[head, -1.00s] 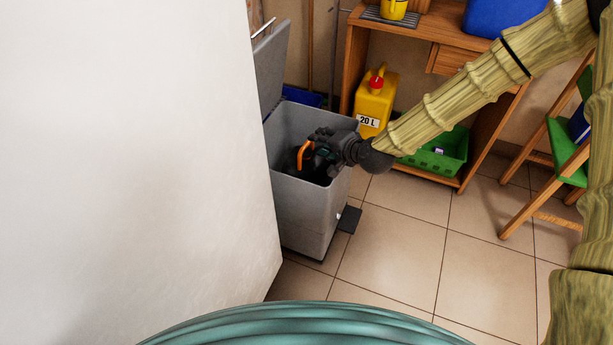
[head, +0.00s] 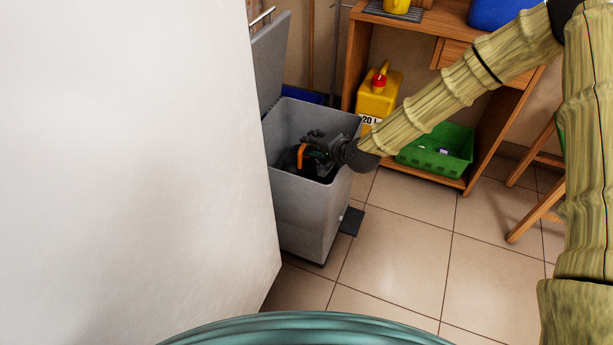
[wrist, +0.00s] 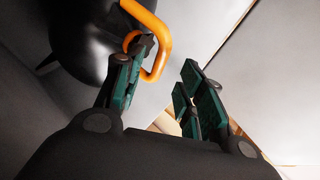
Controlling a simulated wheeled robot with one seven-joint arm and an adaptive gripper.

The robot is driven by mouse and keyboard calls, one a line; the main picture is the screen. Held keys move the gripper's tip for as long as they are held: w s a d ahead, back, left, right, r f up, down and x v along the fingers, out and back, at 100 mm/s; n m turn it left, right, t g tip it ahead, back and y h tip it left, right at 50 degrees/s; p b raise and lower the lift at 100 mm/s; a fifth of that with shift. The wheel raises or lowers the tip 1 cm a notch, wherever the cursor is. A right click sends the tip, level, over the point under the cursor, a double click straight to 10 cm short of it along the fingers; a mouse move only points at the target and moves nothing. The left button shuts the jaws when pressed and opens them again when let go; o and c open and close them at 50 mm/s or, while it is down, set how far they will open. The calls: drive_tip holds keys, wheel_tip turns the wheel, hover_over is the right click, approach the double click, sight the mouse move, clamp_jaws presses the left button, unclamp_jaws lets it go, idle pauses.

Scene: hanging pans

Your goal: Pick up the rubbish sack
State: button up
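The rubbish sack (wrist: 85,40) is black, with an orange loop (wrist: 168,45) at its top. The loop also shows in the head view (head: 300,157), inside the grey bin (head: 306,215). My gripper (wrist: 165,62) is open at the bin's mouth, its two fingers apart. The left finger in the wrist view overlaps the loop and seems to pass through it; the right finger is clear of it. Most of the sack is hidden by the bin wall and my gripper.
The bin's lid (head: 270,62) stands open at the back. A large white surface (head: 130,170) is close on the left. A wooden bench (head: 470,185) with a yellow canister (head: 378,95) and a green crate (head: 452,142) stands behind. The tiled floor in front is clear.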

drive_tip(key=shift+w+a+f+b, duration=0.3)
drive_tip(key=shift+a+f, duration=0.1)
drive_tip(key=b+x, duration=0.1)
drive_tip(key=x, duration=0.2)
drive_tip(key=shift+a+f, duration=0.1)
drive_tip(key=shift+a, duration=0.05)
drive_tip(key=shift+w+a+f, duration=0.1)
drive_tip(key=shift+w+a, duration=0.05)
drive_tip(key=shift+w, duration=0.15)
drive_tip(key=shift+c, duration=0.5)
clamp_jaws()
